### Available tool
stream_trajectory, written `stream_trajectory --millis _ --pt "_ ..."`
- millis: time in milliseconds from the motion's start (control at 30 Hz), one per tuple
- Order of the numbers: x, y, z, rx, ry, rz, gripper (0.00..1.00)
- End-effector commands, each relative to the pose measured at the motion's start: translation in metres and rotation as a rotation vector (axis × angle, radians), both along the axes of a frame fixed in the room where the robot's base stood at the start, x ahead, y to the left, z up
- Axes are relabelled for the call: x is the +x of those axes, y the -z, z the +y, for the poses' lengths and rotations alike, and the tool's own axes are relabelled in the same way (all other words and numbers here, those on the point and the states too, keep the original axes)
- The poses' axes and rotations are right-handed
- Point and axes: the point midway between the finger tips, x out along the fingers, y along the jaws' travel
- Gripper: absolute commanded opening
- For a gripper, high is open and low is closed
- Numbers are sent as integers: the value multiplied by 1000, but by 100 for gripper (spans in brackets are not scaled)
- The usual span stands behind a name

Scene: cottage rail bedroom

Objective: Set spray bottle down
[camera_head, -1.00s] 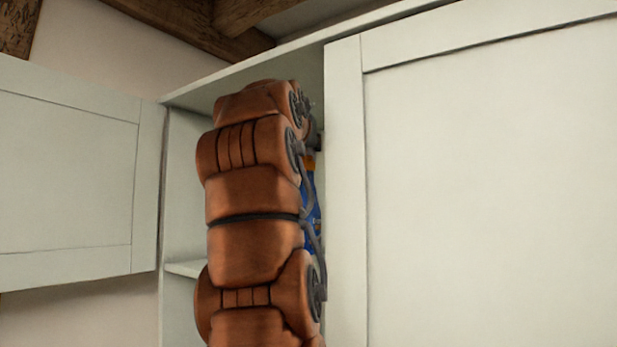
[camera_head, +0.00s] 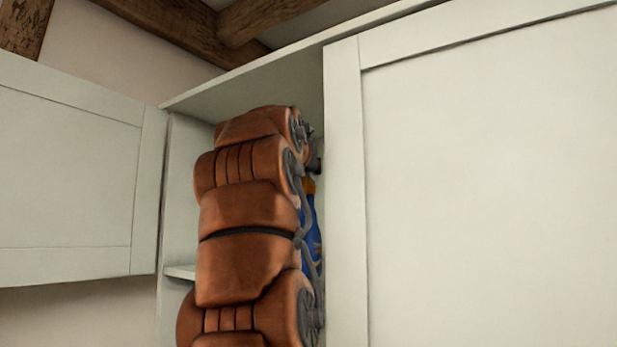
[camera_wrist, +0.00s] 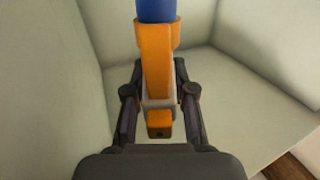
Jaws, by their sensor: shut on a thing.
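The spray bottle has a blue body and an orange head. In the head view a narrow strip of its blue side (camera_head: 309,232) shows behind my arm, inside the open cabinet. In the wrist view its orange head (camera_wrist: 156,62) fills the middle, with the blue body at the top edge. My gripper (camera_wrist: 160,105) is shut on the orange head, with one dark finger on each side. My arm hides most of the bottle in the head view. I cannot tell whether its base touches the shelf.
The cabinet's left door (camera_head: 70,180) stands open. A large pale door or panel (camera_head: 490,180) stands close to the right of the bottle. A shelf edge (camera_head: 181,272) shows left of my arm. Cabinet walls (camera_wrist: 60,70) lie close around the gripper.

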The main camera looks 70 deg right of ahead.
Motion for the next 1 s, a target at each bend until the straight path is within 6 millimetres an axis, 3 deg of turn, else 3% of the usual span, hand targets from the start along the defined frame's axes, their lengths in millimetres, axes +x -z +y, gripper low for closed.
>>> stream_trajectory --millis 767,800,1000 --pt "-1 9 -3 -2 0 0 0" --pt "-1 8 -3 -1 0 0 29" --pt "-1 8 -4 -1 0 0 49"
